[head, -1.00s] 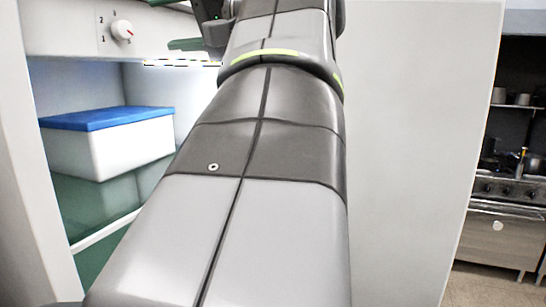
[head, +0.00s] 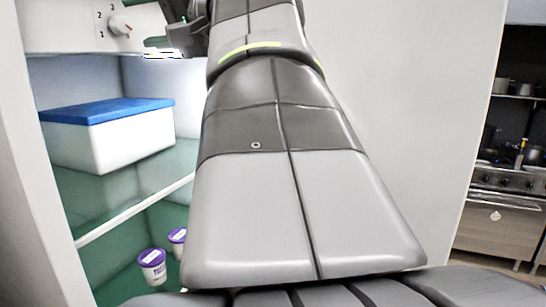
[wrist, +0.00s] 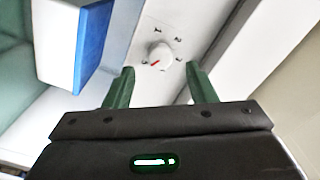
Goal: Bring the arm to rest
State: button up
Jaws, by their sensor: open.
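My gripper (wrist: 160,88) shows in the wrist view with its two green fingers apart and nothing between them. Beyond the fingertips is a white dial (wrist: 160,56) with a red mark, on a pale panel. In the head view my arm runs up the middle of the picture.
A white box with a blue lid (head: 110,130) stands on the cabinet's glass shelf (head: 140,205). Two purple-lidded tubs (head: 152,266) stand below it. A white wall or door (head: 400,110) is right of my arm. A stove (head: 500,215) stands far right.

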jog(key=shift+d, duration=0.15)
jog(key=b, duration=0.2)
send_near(125, 25)
jog(key=shift+p+x, duration=1.95)
jog(key=shift+x, duration=2.5)
jog(key=shift+a+f+b, duration=0.1)
jog(key=shift+a+b, duration=0.1)
jog(key=shift+b, duration=0.1)
jog(key=shift+n, duration=0.6)
jog(key=n+b, duration=0.2)
jog(key=n, duration=0.2)
jog(key=shift+n, duration=0.3)
jog(key=shift+d, duration=0.1)
